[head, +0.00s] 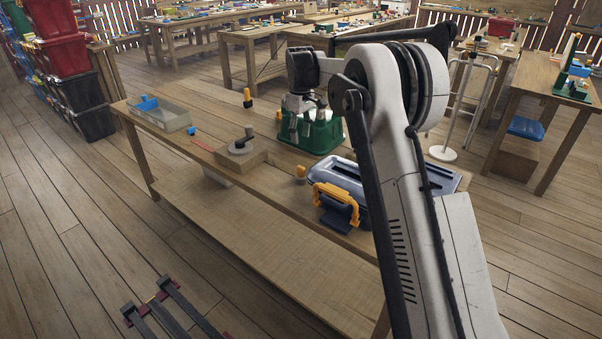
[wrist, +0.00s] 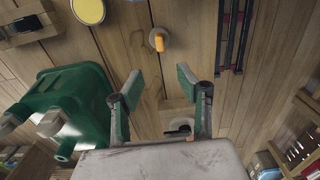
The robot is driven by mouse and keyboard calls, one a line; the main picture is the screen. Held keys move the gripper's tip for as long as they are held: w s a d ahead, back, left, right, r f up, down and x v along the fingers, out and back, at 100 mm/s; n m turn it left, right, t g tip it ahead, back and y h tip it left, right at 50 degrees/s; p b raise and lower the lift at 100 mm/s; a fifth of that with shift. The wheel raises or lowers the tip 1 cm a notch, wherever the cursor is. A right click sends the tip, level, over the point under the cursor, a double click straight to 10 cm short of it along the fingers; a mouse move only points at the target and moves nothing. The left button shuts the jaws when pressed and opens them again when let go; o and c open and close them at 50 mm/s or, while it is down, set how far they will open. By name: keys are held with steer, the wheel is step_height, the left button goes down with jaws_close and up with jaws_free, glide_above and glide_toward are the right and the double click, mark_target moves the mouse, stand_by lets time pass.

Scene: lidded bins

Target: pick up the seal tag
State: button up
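I cannot make out the seal tag for certain. A thin red strip (head: 203,145) lies on the workbench in the head view, between a small blue piece (head: 191,131) and a wooden block, and may be it. My gripper (wrist: 160,82) is open and empty in the wrist view, its two green-padded fingers well apart. In the head view the end of my arm is over the green bin (head: 322,134), and the fingertips cannot be told clearly there. In the wrist view the green bin (wrist: 62,105) stands left of the fingers.
The workbench (head: 250,190) also holds a grey tray (head: 163,118) with a blue handle, a wooden block (head: 241,154) with a round dark-knobbed piece, and a grey-lidded blue bin (head: 345,181) with an orange latch. An orange-topped peg (wrist: 158,40) shows beyond the fingers.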

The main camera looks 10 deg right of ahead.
mark_target(301, 167)
step_height(301, 167, down, 14)
steer(key=shift+s+d+b, duration=0.1)
steer(key=shift+b, duration=0.3)
stand_by(0.3)
jaws_close()
